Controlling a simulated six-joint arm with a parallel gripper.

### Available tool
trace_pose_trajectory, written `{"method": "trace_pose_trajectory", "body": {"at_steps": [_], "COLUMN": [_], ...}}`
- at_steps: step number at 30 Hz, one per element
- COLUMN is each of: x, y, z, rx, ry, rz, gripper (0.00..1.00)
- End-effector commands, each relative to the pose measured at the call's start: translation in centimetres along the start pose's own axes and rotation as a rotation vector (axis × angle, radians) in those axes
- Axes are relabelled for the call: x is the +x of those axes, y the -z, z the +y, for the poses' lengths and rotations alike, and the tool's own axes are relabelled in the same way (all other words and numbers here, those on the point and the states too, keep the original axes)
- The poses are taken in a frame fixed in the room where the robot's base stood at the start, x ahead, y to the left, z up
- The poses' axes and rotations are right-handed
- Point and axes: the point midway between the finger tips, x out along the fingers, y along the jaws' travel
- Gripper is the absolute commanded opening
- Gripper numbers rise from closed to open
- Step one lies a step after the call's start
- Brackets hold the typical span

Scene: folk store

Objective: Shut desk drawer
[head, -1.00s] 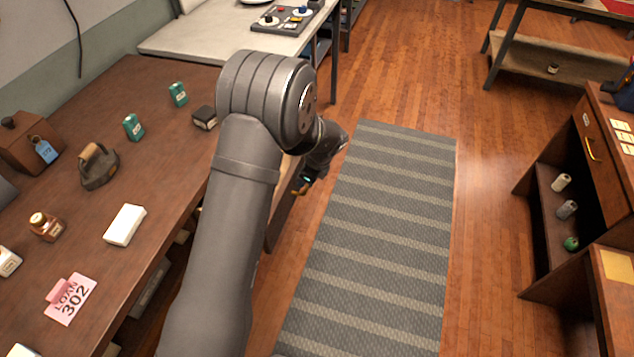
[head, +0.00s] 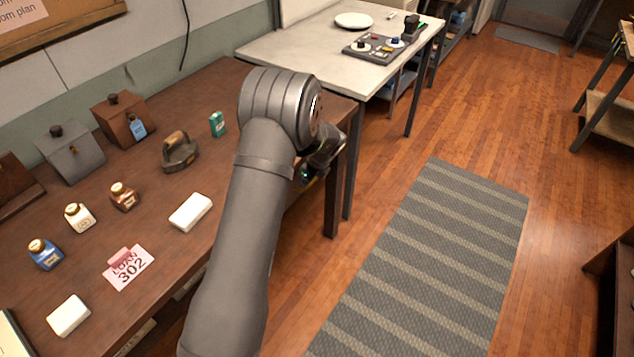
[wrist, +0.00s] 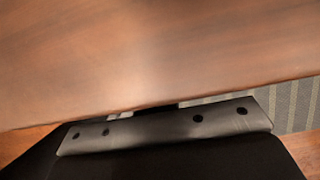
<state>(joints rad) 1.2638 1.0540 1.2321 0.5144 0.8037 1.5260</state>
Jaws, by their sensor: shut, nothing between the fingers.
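The brown wooden desk (head: 110,225) fills the left of the head view. My gripper (head: 308,172) is small, dark and partly hidden by my wrist, beside the desk's right front edge. In the wrist view, a broad brown wooden surface (wrist: 150,55) fills the upper part, very close to my gripper (wrist: 170,107). I cannot tell whether it is the drawer or another desk part, or whether they touch. My gripper is shut and empty; its fingertips are mostly hidden.
Bottles, white blocks, a pink loan card (head: 128,268), a flat iron (head: 180,152) and slant-topped boxes stand on the desk. A pale table (head: 300,50) stands beyond the desk. A striped grey rug (head: 430,260) and open wooden floor lie to the right.

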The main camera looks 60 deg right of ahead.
Motion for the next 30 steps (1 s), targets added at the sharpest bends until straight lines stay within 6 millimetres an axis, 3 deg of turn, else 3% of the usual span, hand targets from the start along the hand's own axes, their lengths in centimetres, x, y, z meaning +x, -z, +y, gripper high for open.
{"method": "trace_pose_trajectory", "body": {"at_steps": [18, 22, 30], "x": [0.0, -1.6, -7.0], "y": [-0.9, -0.9, -0.4], "z": [0.0, -0.1, -0.1], "rx": [-0.001, -0.001, 0.001], "ry": [0.002, 0.004, 0.004], "rz": [-0.005, -0.005, -0.002], "gripper": [0.0, 0.0, 0.0]}}
